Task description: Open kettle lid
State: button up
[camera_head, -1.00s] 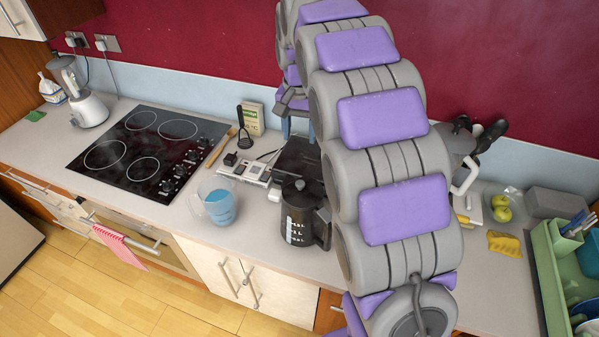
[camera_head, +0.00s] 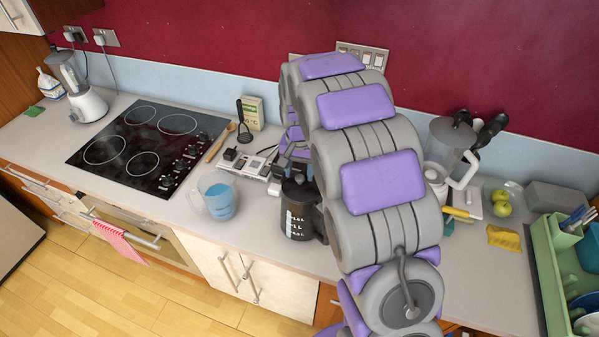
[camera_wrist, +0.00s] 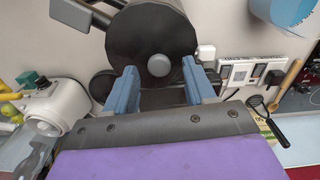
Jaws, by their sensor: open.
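The kettle's handle is at the upper left there. My gripper (camera_wrist: 159,68) is open, its two blue fingers apart on either side of the knob. I cannot tell whether they touch it.
A measuring jug (camera_head: 216,197) with blue liquid stands left of the kettle. A socket strip (camera_head: 250,164) and the black hob (camera_head: 147,150) lie farther left.

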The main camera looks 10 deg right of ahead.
jog(key=shift+f, duration=0.6)
jog(key=shift+c, duration=0.3)
grip_shut()
